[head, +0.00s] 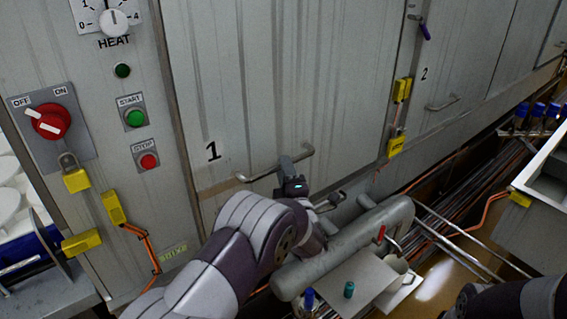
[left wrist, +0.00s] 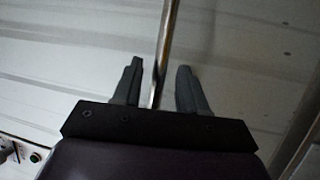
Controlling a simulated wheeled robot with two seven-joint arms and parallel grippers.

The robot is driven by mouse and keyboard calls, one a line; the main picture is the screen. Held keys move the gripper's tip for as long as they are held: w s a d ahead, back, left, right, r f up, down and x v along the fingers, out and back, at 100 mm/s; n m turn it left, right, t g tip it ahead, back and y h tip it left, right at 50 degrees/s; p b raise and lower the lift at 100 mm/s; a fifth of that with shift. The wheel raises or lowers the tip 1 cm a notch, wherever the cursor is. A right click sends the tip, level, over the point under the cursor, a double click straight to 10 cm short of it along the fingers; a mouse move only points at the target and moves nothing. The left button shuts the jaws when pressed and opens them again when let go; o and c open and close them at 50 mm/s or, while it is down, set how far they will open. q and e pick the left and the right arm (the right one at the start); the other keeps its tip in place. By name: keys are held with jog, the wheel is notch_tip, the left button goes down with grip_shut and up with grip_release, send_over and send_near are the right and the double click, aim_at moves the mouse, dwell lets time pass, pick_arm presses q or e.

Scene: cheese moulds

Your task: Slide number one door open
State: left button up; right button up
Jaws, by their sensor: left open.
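The number one door (head: 290,80) is a tall ribbed grey panel marked "1" in the head view. It looks shut against the frame on its left. Its metal bar handle (head: 257,175) runs across the lower part of the door. My left gripper (head: 287,165) is at the middle of this handle. In the left wrist view, the open fingers of the left gripper (left wrist: 161,82) stand on either side of the handle bar (left wrist: 166,50), with gaps visible beside it. Contact cannot be told. My right gripper is out of view.
A control panel with a red switch (head: 48,122), green button (head: 134,117) and red button (head: 149,161) is on the left. Door two (head: 455,60) is to the right. Grey pipework (head: 345,245) lies below the handle, close to my left arm.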

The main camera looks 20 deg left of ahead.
pick_arm(q)
jog(key=shift+x, duration=1.15)
jog(key=shift+s, duration=0.1)
grip_shut()
jog(key=shift+d+r, duration=0.1)
jog(key=shift+r, duration=0.45)
jog(key=p, duration=0.9)
send_near(277, 42)
jog(key=x, duration=0.5)
notch_tip(277, 42, up, 21)
jog(key=p, duration=1.1)
grip_release()
jog(key=shift+f, duration=0.1)
